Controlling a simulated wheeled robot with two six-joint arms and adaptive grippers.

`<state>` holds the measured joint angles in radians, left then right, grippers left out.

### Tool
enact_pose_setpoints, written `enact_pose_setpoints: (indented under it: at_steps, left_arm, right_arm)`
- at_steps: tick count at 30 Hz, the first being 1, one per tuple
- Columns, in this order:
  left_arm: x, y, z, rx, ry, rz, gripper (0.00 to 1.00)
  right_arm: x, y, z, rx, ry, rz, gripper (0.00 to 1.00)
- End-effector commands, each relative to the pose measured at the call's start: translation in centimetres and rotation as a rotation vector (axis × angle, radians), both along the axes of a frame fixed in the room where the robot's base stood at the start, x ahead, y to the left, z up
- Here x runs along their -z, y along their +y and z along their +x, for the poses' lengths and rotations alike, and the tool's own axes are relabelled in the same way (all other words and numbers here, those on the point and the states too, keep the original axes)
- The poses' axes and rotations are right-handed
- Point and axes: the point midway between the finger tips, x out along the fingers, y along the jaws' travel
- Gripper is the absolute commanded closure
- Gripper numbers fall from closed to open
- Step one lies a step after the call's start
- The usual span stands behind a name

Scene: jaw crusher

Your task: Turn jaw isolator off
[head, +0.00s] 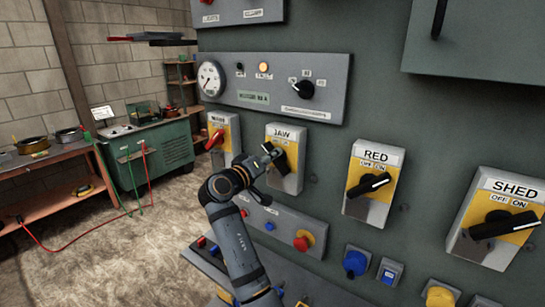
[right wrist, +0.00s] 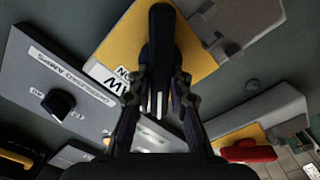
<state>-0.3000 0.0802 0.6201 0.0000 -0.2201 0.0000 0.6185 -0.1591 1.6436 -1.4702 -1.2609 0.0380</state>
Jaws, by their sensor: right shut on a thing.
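The jaw isolator (head: 286,133) is a grey and yellow box labelled JAW on the green panel, left of the RED isolator. Its black rotary handle (head: 281,163) is partly hidden by my right gripper (head: 270,152). In the right wrist view the handle (right wrist: 161,40) stands between the two fingers of my right gripper (right wrist: 160,85), which is shut on it. The handle's exact on or off position is hard to tell behind the fingers. My left gripper is not in view.
The RED isolator (head: 374,182) and SHED isolator (head: 496,218) are to the right. An isolator with a red handle (head: 215,140) is close on the left. A gauge panel (head: 325,88) is above; a button box (head: 303,240) is below. A workbench (head: 50,157) stands far left.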

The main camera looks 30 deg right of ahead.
Motion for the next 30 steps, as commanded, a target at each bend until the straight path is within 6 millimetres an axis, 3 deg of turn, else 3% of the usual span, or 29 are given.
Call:
enact_pose_setpoints:
  at_steps: [8, 9, 14, 23, 26, 30]
  left_arm:
    - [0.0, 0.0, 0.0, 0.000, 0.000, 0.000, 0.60]
    - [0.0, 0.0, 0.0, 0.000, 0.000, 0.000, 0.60]
    - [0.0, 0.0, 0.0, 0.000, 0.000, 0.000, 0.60]
    - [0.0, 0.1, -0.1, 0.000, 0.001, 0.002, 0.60]
    - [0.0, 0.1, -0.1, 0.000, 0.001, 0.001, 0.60]
    - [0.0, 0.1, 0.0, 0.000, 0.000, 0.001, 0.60]
  right_arm:
    - [-0.2, 0.0, 0.0, -0.001, -0.001, -0.006, 1.00]
    - [-0.2, 0.0, 0.0, -0.001, -0.001, -0.006, 0.78]
    - [-0.2, 0.0, 0.0, -0.001, 0.000, -0.004, 0.58]
    - [-0.3, 0.0, 0.0, -0.001, -0.002, -0.002, 0.58]
    - [-1.7, 0.0, 0.0, 0.000, -0.005, -0.001, 0.58]
    - [-4.9, 0.0, 0.0, 0.000, -0.009, -0.003, 0.58]
